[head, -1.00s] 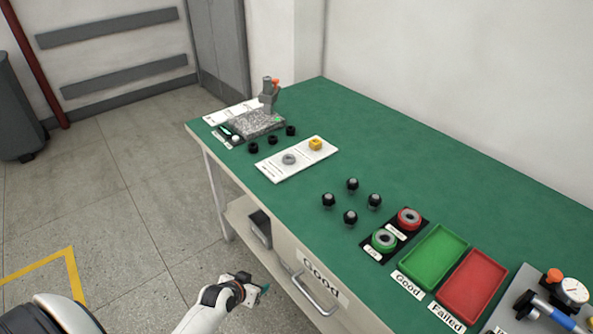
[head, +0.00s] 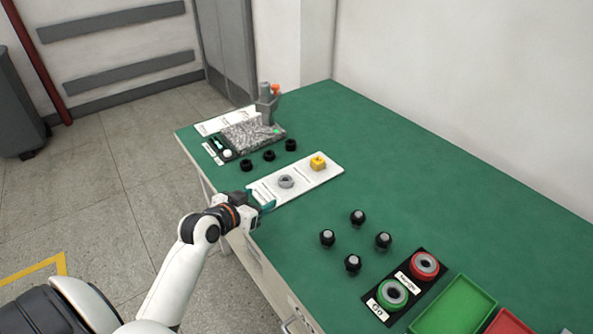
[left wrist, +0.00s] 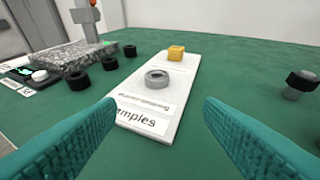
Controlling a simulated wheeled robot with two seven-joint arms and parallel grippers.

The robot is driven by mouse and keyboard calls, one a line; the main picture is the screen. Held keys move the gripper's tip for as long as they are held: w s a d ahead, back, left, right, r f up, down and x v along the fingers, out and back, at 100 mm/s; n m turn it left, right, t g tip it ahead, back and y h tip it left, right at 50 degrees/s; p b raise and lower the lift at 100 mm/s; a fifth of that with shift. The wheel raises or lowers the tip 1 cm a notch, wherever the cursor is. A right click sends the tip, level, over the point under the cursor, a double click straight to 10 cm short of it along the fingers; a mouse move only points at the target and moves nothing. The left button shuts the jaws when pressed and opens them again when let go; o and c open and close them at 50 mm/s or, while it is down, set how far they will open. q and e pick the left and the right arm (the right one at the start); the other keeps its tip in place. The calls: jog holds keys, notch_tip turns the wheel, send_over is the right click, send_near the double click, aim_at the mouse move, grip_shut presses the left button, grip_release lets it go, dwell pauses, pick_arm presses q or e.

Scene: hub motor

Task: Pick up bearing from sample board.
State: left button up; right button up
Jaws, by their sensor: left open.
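The sample board (head: 308,181) is a white strip on the green table, and it also shows in the left wrist view (left wrist: 178,92). A grey ring-shaped bearing (head: 286,181) lies flat on its near half, and it sits ahead in the left wrist view (left wrist: 158,77). A yellow part (head: 318,162) stands at the board's far end. My left gripper (head: 262,201) is at the board's near end, short of the bearing. Its teal fingers (left wrist: 160,140) are wide apart with nothing between them. My right gripper is not in view.
Several black rings (head: 269,156) lie left of the board, near a granite plate with a stand (head: 252,134). Several black knob-like parts (head: 353,263) stand to the right. Beyond them are a black board with two ringed parts (head: 392,293) and a green tray (head: 455,306). The table's middle back is clear.

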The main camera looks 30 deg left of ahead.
aim_at(287, 178)
pick_arm(q)
jog(key=shift+r+x, duration=0.15)
jog(key=shift+x, duration=0.45)
jog(key=shift+r+x, duration=0.15)
jog(key=shift+x, duration=0.5)
jog(key=x, duration=0.4)
jog(key=shift+w+f, duration=0.1)
jog(key=shift+w, duration=0.15)
jog(key=shift+w+a+f, duration=0.1)
jog(key=shift+w+f, duration=0.05)
jog(key=shift+w, duration=0.45)
jog(key=x, duration=0.4)
jog(key=shift+w+a+p, duration=0.2)
jog(key=shift+w+p, duration=0.1)
jog(key=shift+w, duration=0.05)
jog(key=shift+r, duration=0.2)
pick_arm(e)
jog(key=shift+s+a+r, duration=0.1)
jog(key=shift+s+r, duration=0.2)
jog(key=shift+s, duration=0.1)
pick_arm(q)
jog(key=shift+c, duration=0.9)
jog(key=c, duration=0.9)
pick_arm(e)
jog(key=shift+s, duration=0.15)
